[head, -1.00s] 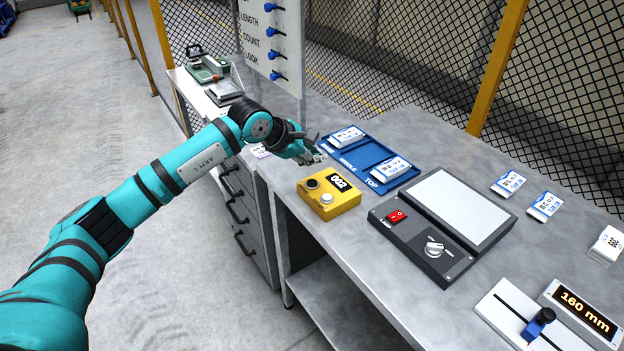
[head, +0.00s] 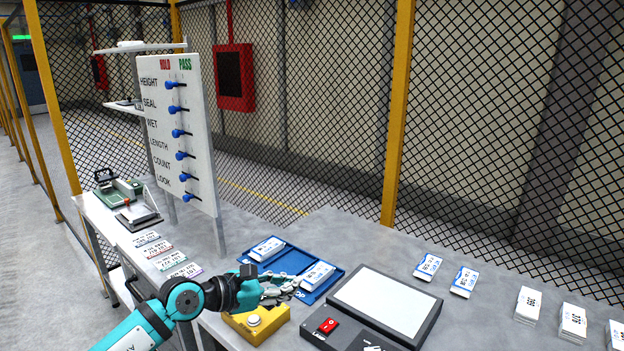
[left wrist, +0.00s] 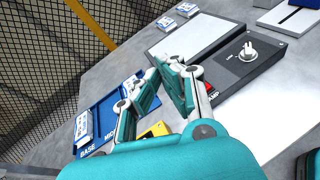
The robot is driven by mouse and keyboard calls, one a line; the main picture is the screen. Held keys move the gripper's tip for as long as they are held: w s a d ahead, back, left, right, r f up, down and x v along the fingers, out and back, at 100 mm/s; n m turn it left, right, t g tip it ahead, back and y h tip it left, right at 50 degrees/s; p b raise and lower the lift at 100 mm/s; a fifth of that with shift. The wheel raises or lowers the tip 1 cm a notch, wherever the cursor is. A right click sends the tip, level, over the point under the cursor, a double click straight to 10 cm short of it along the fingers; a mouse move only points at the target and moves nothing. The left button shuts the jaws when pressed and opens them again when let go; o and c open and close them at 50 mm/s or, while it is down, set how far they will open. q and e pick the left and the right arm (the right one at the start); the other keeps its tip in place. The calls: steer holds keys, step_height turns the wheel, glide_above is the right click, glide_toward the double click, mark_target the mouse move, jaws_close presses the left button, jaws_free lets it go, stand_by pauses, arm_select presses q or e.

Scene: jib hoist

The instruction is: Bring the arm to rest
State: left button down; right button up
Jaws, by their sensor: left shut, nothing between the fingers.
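My left arm (head: 150,325) is teal with black bands and reaches in from the bottom left. My left gripper (head: 281,288) is shut and empty. In the head view it appears over the bench between the yellow button box (head: 258,322) and the blue tray (head: 329,289), hiding part of both. In the left wrist view its fingertips (left wrist: 167,70) meet, with nothing between them.
A dark unit (head: 424,338) with a pale panel and a red switch lies right of the yellow box. The HOLD/PASS board (head: 187,130) stands behind. Labelled packs (head: 428,266) lie along the bench's right. Mesh fencing closes the back.

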arm_select(q)
steer(key=s+d+r+n+t+h, duration=0.2)
steer(key=s+d+r+n+h, duration=0.1)
steer(key=s+d+r+n, duration=0.15)
steer(key=s+a+r+n+t+y, duration=0.15)
steer(key=a+n+t+y, duration=0.35)
steer(key=n+t, duration=0.7)
steer(key=s+a+f+n+g+y, duration=0.4)
steer(key=a+f+n+y, duration=0.3)
steer(key=n, duration=0.5)
steer(key=s+a+f+n+g+y, duration=0.45)
steer(key=a+f+n, duration=0.4)
steer(key=n, duration=0.35)
steer(key=s+d+f+n+g+h, duration=0.1)
steer(key=s+f+n+g, duration=0.35)
steer(key=s, duration=0.75)
steer(key=s+d+f+n+g+h, duration=0.1)
steer(key=s+f+n+g, duration=0.1)
steer(key=s+f+g, duration=0.7)
step_height(320, 180, down, 23)
steer(key=s+t, duration=0.2)
steer(key=s+a+f+g, duration=0.1)
steer(key=s+a+f, duration=0.2)
steer(key=s+f, duration=1.4)
steer(key=shift+s+f, duration=0.25)
steer(key=shift+f, duration=0.5)
